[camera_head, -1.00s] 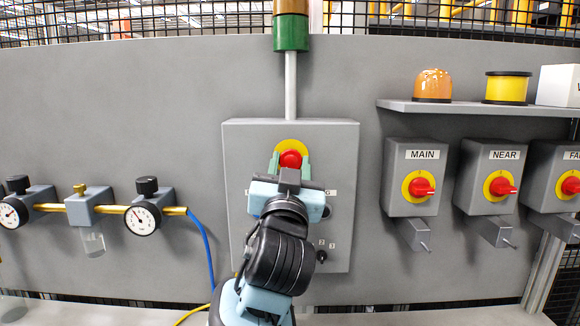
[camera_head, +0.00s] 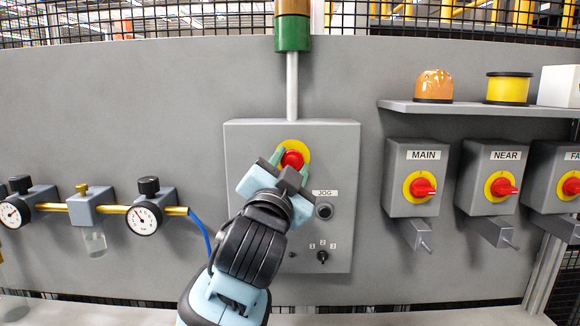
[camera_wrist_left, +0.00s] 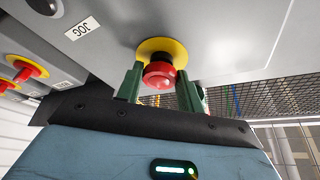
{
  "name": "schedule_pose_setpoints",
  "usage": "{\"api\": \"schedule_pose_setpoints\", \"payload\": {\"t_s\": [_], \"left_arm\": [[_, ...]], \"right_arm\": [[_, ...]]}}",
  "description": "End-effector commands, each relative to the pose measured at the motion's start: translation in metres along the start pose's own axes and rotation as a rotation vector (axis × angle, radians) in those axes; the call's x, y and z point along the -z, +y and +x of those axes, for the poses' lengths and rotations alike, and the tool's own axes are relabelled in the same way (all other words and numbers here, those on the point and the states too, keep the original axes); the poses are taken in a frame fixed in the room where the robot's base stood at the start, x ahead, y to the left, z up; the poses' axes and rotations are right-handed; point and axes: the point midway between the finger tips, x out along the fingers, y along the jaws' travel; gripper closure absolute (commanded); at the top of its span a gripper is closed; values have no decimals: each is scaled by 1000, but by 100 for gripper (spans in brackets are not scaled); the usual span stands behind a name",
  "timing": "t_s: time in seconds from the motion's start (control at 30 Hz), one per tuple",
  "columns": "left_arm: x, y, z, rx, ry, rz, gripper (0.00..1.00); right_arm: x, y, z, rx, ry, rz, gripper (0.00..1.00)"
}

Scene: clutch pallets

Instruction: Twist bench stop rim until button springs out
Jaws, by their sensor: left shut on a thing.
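The bench stop is a red mushroom button (camera_head: 293,159) on a yellow disc (camera_head: 305,147), on the front of a grey control box (camera_head: 245,135). My left gripper (camera_head: 290,163) is shut on its red rim, with one green finger on each side. The left wrist view shows the red button (camera_wrist_left: 158,75) between the green fingers, in front of its yellow disc (camera_wrist_left: 162,47). I cannot tell from the button's height whether it is sprung out. My right gripper is not in view.
Below the stop are a JOG button (camera_head: 324,211) and a selector knob (camera_head: 322,257). Boxes with red switches, such as MAIN (camera_head: 422,187), stand to the right under a shelf (camera_head: 460,107). Gauges (camera_head: 143,218) and a brass pipe are at left.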

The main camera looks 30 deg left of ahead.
Motion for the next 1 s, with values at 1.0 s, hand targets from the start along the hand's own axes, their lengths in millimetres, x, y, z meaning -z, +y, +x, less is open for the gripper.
{"api": "schedule_pose_setpoints", "payload": {"t_s": [1.0], "left_arm": [[1,-3,0,-64,1,163,47]], "right_arm": [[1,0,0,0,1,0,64]]}}
